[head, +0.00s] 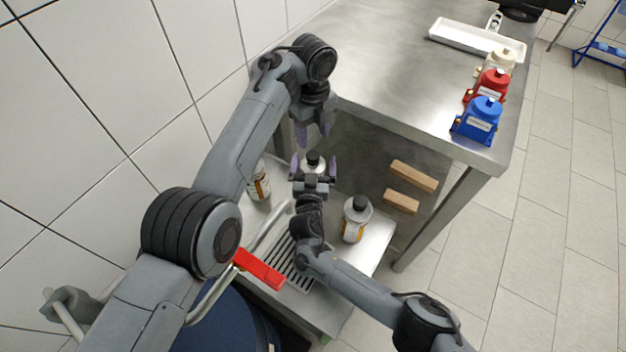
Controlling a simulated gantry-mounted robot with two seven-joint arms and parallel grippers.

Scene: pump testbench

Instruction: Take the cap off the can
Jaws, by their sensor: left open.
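A can (313,168) with a black cap (313,157) is near the middle of the head view, with the cap on its top. My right gripper (314,165) has its purple fingers on both sides of the can and appears closed on it. The lower part of the can is hidden by this gripper. My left gripper (313,138) is open and empty. It points down just above the cap, apart from it.
A white bottle (258,183) and a black-capped bottle (355,222) stand on the lower metal shelf (372,250). Two wooden blocks (413,176) lie right. The steel table (400,85) bears blue (478,122), red (488,88) and white containers and a white tray (470,40).

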